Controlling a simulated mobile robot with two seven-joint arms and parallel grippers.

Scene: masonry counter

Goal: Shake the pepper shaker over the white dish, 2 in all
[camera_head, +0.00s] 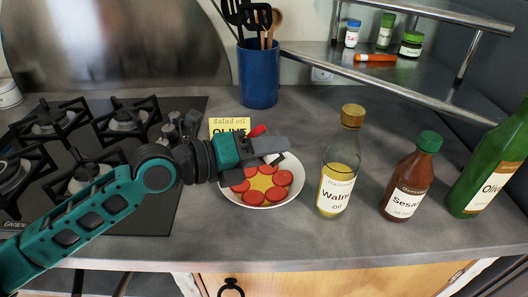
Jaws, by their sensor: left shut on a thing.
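The white dish (285,201) sits on the grey counter and holds several red round slices around a yellow middle. My left gripper (274,154) is over the back part of the dish, with its arm coming in from the left. It is shut on a mostly hidden thing, which I take to be the pepper shaker. A small pale part (272,159) shows at the fingers and a red part (257,131) shows just behind them; I cannot tell whether both belong to it, or its tilt. My right gripper is not in view.
A walnut oil bottle (337,178), a brown sesame bottle (409,183) and a green bottle (487,180) stand right of the dish. A yellow-labelled tin (229,124) and blue utensil crock (259,78) stand behind. The hob (150,200) is left.

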